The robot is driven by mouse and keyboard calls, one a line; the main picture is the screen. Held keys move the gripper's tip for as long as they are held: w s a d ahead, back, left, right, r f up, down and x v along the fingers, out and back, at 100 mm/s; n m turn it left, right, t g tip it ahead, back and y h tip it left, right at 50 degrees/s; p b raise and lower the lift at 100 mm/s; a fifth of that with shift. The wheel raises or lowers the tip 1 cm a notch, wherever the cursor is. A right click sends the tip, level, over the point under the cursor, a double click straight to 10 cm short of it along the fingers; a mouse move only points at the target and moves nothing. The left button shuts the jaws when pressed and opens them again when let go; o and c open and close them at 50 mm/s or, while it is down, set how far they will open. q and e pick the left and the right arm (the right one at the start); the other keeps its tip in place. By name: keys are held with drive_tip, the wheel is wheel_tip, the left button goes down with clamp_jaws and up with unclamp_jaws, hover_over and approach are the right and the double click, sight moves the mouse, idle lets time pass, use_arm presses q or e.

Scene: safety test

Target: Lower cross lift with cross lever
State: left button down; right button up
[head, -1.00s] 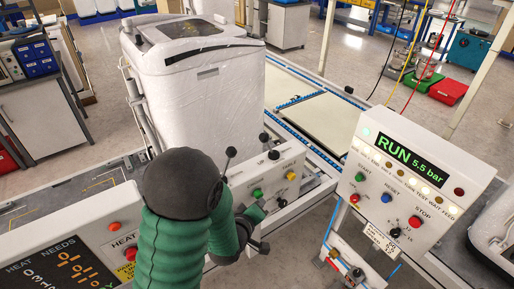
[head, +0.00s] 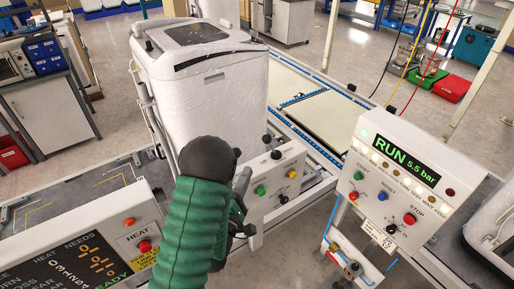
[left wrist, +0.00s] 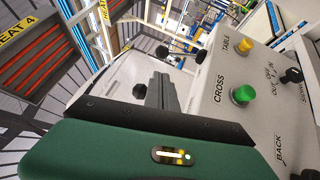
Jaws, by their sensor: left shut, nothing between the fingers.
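The control panel (head: 285,187) has a green button (head: 260,190) and a yellow button (head: 293,174). In the left wrist view the green button (left wrist: 243,94) is labelled CROSS and the yellow one (left wrist: 246,46) TABLE. Black lever knobs (head: 266,140) stand above the panel's back edge. My left gripper (head: 243,181) is at the panel's left end, shut and empty. In the left wrist view its fingers (left wrist: 161,92) lie beside a black ball knob (left wrist: 139,90), and I cannot tell whether they touch. Another knob (left wrist: 162,52) is beyond. My green arm hides part of the panel's left side.
A large white wrapped machine (head: 215,100) stands behind the panel. A RUN 5.5 bar console (head: 400,185) is at the right. A HEAT panel (head: 80,245) is at the lower left. A conveyor with pale plates (head: 318,115) runs behind.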

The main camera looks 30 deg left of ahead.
use_arm(q)
drive_tip(key=b, duration=0.9)
approach(271, 145)
drive_tip(key=a+r, duration=0.3)
drive_tip(key=shift+a+r, duration=0.1)
drive_tip(key=x, duration=0.3)
drive_tip(key=shift+w+p, duration=0.25)
drive_tip(key=shift+p, duration=0.15)
drive_tip(key=shift+w+a, duration=0.2)
